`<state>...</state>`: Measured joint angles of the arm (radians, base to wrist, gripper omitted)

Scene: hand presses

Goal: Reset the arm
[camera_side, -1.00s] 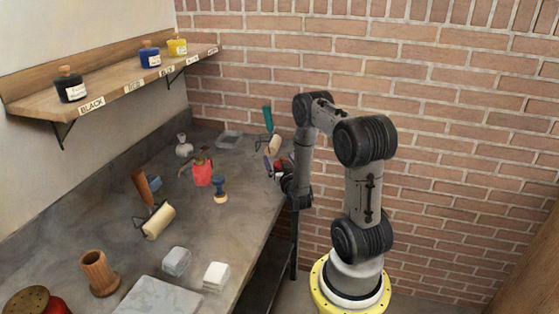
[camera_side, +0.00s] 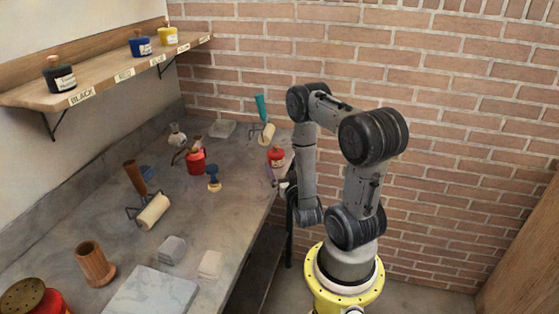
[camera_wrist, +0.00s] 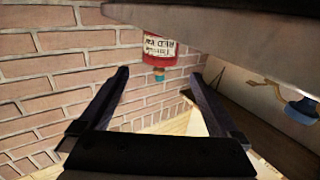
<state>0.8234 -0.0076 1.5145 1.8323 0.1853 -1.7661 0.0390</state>
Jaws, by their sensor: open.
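My gripper (camera_side: 280,181) is at the right edge of the grey worktable (camera_side: 225,228), low beside the tabletop, with the arm folded down in front of the brick wall. In the wrist view my gripper (camera_wrist: 160,95) has its two dark fingers wide apart with nothing between them. A red bottle (camera_side: 276,153) stands on the table near that edge, just behind my gripper. A red container with a white label (camera_wrist: 160,48) shows beyond the fingers in the wrist view, apart from them.
A roller with a teal handle (camera_side: 265,130), a red can (camera_side: 196,161), a small blue-handled tool (camera_side: 213,180) and another roller (camera_side: 152,211) are on the table. Ink bottles (camera_side: 140,44) stand on the wall shelf (camera_side: 105,80). The floor right of my base is clear.

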